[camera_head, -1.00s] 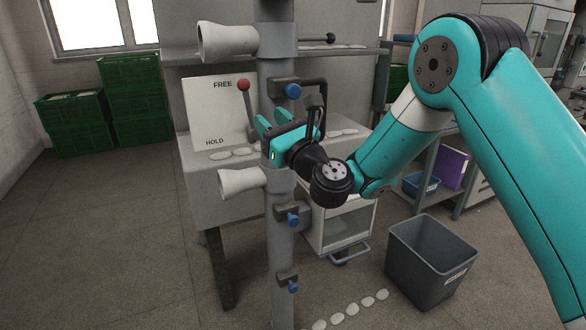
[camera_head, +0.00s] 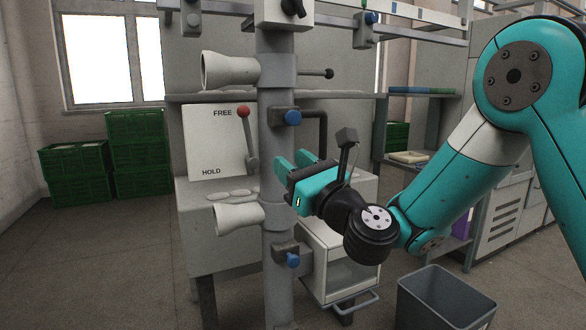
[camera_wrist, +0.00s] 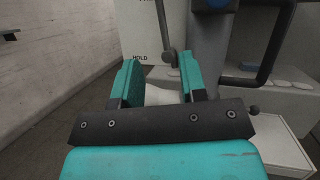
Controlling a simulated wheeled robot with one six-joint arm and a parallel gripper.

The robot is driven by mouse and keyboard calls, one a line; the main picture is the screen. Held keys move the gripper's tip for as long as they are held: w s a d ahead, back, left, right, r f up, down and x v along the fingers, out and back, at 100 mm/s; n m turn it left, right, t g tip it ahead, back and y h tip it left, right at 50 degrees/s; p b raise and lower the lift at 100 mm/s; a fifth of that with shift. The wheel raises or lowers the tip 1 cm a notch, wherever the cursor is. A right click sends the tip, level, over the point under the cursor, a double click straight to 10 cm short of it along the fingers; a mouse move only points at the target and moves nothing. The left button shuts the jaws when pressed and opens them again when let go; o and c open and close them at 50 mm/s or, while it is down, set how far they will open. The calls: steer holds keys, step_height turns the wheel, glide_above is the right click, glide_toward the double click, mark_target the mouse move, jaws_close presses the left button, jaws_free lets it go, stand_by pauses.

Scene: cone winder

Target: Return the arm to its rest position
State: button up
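My gripper (camera_head: 292,162) is in front of the grey column (camera_head: 278,190) of the winder in the head view, with its teal fingers pointing left. In the wrist view, the two fingers of my gripper (camera_wrist: 162,82) stand apart with nothing held between them. A red-knobbed lever (camera_head: 247,138) stands upright beside the FREE/HOLD panel (camera_head: 205,145), knob near FREE. Its shaft (camera_wrist: 166,35) shows beyond the fingers in the wrist view. The gripper is to the right of the lever and apart from it.
White cones (camera_head: 230,70) jut left from the column above and below my gripper. Blue-knobbed clamps (camera_head: 292,118) sit on the column. A grey bin (camera_head: 440,300) stands on the floor at lower right. Green crates (camera_head: 138,155) are stacked at back left. The left floor is clear.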

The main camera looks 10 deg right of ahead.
steer(key=s+a+f+n+g+y, duration=0.25)
steer(key=s+n+g, duration=0.45)
steer(key=n, duration=0.4)
steer(key=s+a+f+n+g+y, duration=0.1)
steer(key=s+a+n+g, duration=0.45)
steer(key=n, duration=0.55)
steer(key=s+d+f+n+g+h, duration=0.35)
steer(key=s+d+n+h, duration=0.2)
steer(key=s+d, duration=0.2)
steer(key=s+d+f+n+g+h, duration=0.3)
steer(key=s+d+f+n+h, duration=0.2)
steer(key=s+d+n, duration=0.3)
step_height(320, 180, up, 12)
steer(key=s+p, duration=0.1)
steer(key=p, duration=1.1)
steer(key=shift+s+a, duration=0.15)
steer(key=shift+s, duration=0.05)
